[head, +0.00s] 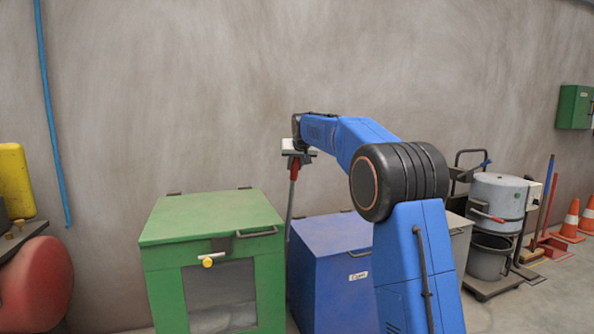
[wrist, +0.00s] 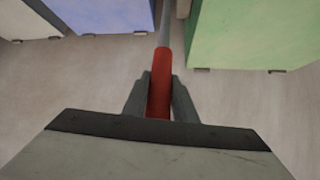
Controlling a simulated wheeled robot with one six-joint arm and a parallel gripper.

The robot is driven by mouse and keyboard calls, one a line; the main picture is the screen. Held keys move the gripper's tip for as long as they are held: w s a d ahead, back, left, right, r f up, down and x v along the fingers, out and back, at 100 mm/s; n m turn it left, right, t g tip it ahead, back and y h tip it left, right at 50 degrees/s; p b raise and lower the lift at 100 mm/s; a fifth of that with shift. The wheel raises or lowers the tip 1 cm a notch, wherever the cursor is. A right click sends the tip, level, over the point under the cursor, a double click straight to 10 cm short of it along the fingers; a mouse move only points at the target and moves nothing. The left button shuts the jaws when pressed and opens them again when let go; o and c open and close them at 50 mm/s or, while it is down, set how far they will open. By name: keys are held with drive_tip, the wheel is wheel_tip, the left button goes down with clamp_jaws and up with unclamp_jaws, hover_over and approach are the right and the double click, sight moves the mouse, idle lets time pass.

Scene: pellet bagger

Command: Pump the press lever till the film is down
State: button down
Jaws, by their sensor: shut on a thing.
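The press lever (head: 292,190) is a thin grey rod with a red grip, standing nearly upright in the head view between the green box and the blue box. In the wrist view its red grip (wrist: 161,85) lies between the two dark fingers. My gripper (wrist: 160,97) is shut on the red grip; in the head view my gripper (head: 295,158) is at the top of the lever. The green box (head: 212,218) has a closed lid, a yellow knob and a window with pale material low behind it. The film cannot be made out. The lever's foot is hidden.
A blue box (head: 330,235) with a label stands right of the lever, close beside it. A grey drum machine (head: 497,205), orange cones (head: 571,220) and a green wall box (head: 574,107) are at the right. A red tank (head: 40,285) is at the left.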

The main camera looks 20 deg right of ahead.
drive_tip(key=shift+w+r, duration=0.1)
drive_tip(key=shift+w, duration=0.15)
idle(0.3)
drive_tip(key=c, duration=1.5)
unclamp_jaws()
drive_tip(key=shift+o, duration=0.2)
drive_tip(key=v, duration=1.7)
drive_tip(key=shift+r, duration=0.25)
